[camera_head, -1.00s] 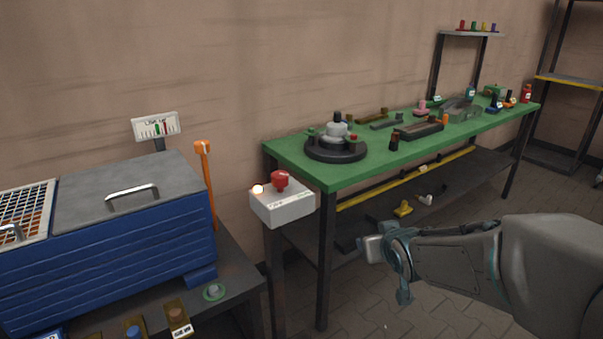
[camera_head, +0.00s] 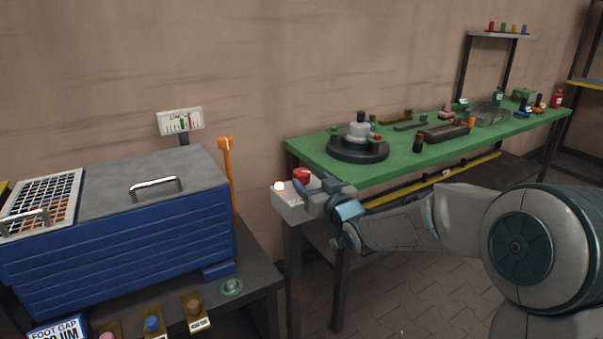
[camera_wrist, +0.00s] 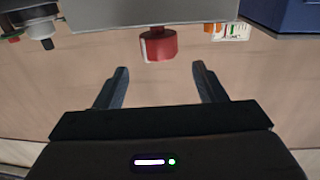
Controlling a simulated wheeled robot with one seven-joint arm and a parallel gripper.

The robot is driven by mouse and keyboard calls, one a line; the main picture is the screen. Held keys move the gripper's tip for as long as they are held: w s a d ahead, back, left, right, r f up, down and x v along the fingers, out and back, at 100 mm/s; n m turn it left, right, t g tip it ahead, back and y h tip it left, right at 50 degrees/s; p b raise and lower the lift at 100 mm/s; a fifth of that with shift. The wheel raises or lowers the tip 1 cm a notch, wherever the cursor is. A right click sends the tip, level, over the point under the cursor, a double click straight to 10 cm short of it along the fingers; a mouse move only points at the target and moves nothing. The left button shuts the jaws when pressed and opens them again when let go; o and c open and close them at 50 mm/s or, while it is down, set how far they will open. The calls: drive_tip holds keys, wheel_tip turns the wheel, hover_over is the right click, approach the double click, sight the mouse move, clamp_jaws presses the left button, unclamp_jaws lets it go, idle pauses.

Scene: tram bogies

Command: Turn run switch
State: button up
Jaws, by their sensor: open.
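The run switch is a red knob (camera_head: 302,174) on a light grey box (camera_head: 287,206) on a post, with a lit lamp (camera_head: 279,186) at the knob's left. My gripper (camera_head: 318,186) is at the box's right side, close to the knob, and hides part of the box. In the wrist view the red knob (camera_wrist: 159,46) hangs upside down from the grey box (camera_wrist: 150,12). It lies between and just beyond the open fingertips (camera_wrist: 160,70), centred and apart from them. Nothing is held.
A blue chest (camera_head: 120,246) with an orange lever (camera_head: 227,165) and a gauge (camera_head: 181,121) stands left of the box.

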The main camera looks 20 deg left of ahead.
sight(306, 175)
drive_tip(key=x, duration=0.7)
drive_tip(key=shift+w, duration=0.1)
drive_tip(key=c, duration=1)
